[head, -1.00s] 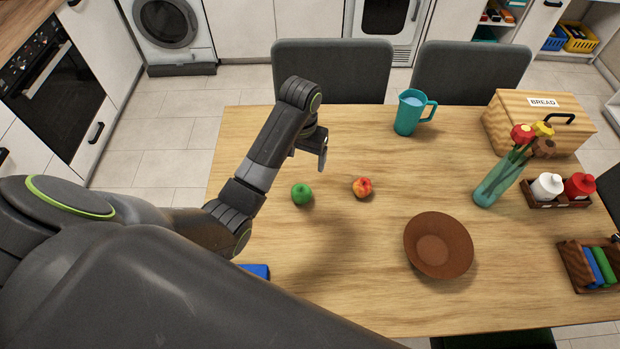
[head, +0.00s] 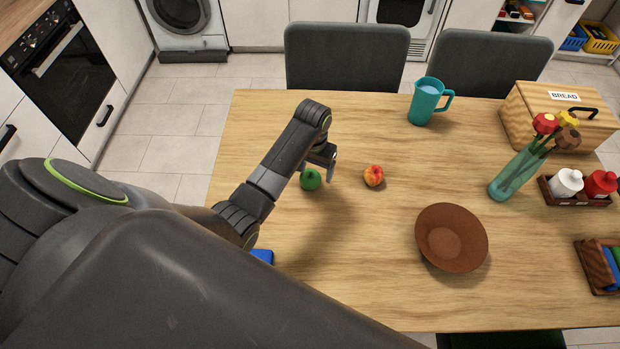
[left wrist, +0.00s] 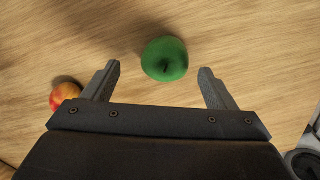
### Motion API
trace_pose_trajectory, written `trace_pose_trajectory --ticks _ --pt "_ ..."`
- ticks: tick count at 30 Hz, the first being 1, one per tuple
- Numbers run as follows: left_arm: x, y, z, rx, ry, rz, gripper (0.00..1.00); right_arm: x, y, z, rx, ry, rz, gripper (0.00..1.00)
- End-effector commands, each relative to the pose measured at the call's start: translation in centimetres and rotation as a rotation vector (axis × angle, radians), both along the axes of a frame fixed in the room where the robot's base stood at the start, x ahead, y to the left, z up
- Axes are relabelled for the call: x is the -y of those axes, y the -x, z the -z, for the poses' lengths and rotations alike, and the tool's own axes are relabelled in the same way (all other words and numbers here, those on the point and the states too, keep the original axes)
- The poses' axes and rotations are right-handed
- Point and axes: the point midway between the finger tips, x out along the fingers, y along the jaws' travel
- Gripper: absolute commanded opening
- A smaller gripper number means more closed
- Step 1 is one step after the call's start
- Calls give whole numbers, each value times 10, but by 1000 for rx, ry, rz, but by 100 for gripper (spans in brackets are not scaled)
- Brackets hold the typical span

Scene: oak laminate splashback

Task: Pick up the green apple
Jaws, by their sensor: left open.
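The green apple (head: 310,180) rests on the wooden table (head: 360,265), partly covered by my left gripper in the head view. My left gripper (head: 325,170) is open and empty, above the table close to the apple. In the left wrist view the green apple (left wrist: 165,59) lies just beyond the fingertips, near the middle of the gap between the two open fingers (left wrist: 160,72). The apple's dark stem faces the camera. My right gripper is not in view.
A red and yellow fruit (head: 373,176) lies right of the apple; it also shows in the left wrist view (left wrist: 65,96). A brown bowl (head: 451,238), a teal jug (head: 428,101), a flower vase (head: 515,175) and a bread box (head: 560,115) stand further right.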

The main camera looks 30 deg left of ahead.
Motion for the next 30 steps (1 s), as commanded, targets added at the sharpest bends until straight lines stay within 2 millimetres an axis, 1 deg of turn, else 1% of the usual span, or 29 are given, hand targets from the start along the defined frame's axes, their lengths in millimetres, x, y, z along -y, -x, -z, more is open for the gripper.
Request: trace_pose_trajectory --ticks 5,11,12,15,19,25,26,30 --pt "-3 -1 10 -3 -1 0 79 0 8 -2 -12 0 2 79" --pt "-9 -4 33 -4 -2 0 79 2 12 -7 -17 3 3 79" --pt "-8 -4 39 -3 0 0 79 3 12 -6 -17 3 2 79" --pt "-8 -4 48 -2 0 0 79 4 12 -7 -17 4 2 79" --pt "-8 -4 53 0 0 0 79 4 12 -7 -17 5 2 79" --pt "-8 -4 53 0 0 1 79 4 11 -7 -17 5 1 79" --pt "-8 -4 53 0 0 1 76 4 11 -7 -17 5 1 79" --pt "-8 -4 53 0 0 1 58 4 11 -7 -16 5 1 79"
